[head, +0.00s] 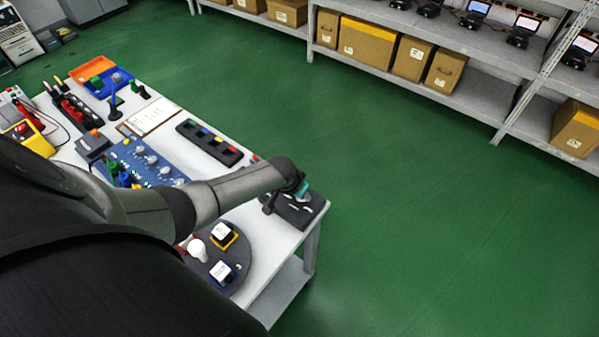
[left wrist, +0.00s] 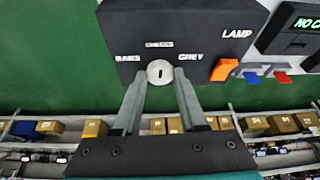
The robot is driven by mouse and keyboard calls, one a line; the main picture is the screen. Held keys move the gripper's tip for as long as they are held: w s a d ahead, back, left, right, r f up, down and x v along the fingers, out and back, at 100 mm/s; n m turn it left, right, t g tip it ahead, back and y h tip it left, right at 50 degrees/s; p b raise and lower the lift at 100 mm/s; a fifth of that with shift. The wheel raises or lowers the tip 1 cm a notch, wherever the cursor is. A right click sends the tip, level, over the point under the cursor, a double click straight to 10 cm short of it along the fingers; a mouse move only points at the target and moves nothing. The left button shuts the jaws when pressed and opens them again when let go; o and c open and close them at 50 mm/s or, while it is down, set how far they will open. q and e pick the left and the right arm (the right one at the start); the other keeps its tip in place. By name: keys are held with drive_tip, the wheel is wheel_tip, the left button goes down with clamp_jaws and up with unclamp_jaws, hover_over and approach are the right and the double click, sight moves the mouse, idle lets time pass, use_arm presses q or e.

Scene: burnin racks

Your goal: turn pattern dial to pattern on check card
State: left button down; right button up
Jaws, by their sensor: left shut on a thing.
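The pattern dial (left wrist: 160,72) is a round silver knob with a short, roughly upright dark mark, on a black box (left wrist: 133,24) in the left wrist view. BARS is printed to its left and GREY to its right; a small label above is hard to read. My left gripper (left wrist: 160,78) has a finger on each side of the dial and is shut on it. In the head view my left gripper (head: 300,188) is at the black box (head: 293,212) on the table's right end and hides the dial. I cannot make out a check card. My right gripper is out of view.
An orange switch (left wrist: 224,69) marked LAMP sits right of the dial, near a screen (left wrist: 304,24) reading "NO C...". A round dark tray (head: 243,284) with white-topped blocks, a blue panel (head: 150,172) and a clipboard (head: 152,115) share the table. Green floor beyond is clear.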

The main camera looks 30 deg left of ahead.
use_arm(q)
drive_tip(key=shift+n, duration=0.3)
drive_tip(key=shift+c, duration=2.3)
unclamp_jaws()
drive_tip(key=shift+s+r+p, duration=0.15)
drive_tip(key=shift+r+p, duration=0.3)
drive_tip(key=shift+r, duration=0.05)
drive_tip(key=p+v, duration=0.4)
drive_tip(key=v, duration=1)
drive_tip(key=shift+d, duration=0.15)
drive_tip(key=shift+s, duration=0.15)
